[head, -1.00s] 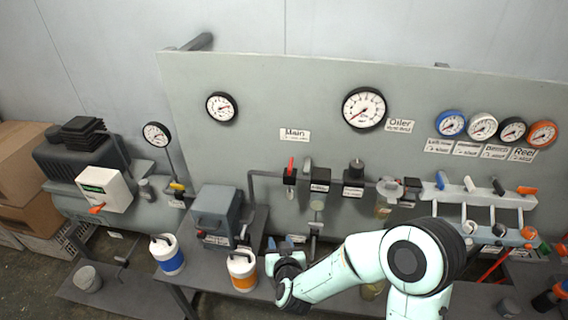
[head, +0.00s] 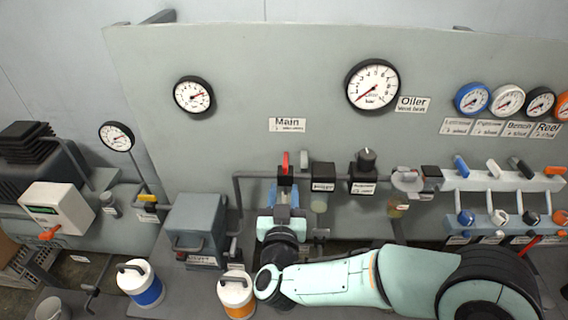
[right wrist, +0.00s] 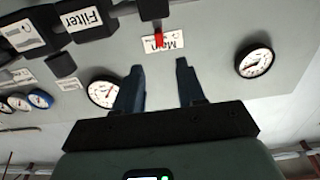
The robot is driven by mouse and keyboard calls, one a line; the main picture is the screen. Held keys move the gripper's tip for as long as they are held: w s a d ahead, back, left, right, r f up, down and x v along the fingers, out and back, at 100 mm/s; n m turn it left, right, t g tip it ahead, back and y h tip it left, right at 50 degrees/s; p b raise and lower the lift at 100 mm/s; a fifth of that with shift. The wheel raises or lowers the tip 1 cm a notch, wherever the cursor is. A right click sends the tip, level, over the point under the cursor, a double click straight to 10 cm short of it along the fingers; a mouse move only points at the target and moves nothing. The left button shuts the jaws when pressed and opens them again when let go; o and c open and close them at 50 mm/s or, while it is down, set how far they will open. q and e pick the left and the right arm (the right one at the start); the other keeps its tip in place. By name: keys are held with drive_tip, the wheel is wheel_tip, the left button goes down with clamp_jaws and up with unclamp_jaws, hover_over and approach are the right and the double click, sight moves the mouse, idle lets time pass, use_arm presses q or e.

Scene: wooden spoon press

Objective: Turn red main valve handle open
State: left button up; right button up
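The red main valve handle (head: 285,162) stands upright on a black valve block (head: 285,179) on the pipe below the "Main" label (head: 287,125). The handle also shows in the right wrist view (right wrist: 158,36), where the picture is upside down. My right gripper (head: 284,192) is just below the valve, with its fingers pointing up at it. In the right wrist view its two blue fingers (right wrist: 159,66) are spread apart with nothing between them. The handle lies beyond the fingertips, roughly in line with the gap. My left gripper is not in view.
Filter units (head: 322,174) and a regulator (head: 364,170) sit right of the valve on the same pipe. A grey box (head: 196,228) stands at lower left. White canisters with blue (head: 141,282) and orange (head: 237,292) bands stand in front. Gauges hang on the panel above.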

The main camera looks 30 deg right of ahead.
sight(285, 168)
drive_tip(key=p+x, duration=0.1)
drive_tip(key=x, duration=0.9)
drive_tip(key=shift+w+d, duration=0.15)
drive_tip(key=shift+w, duration=0.2)
clamp_jaws()
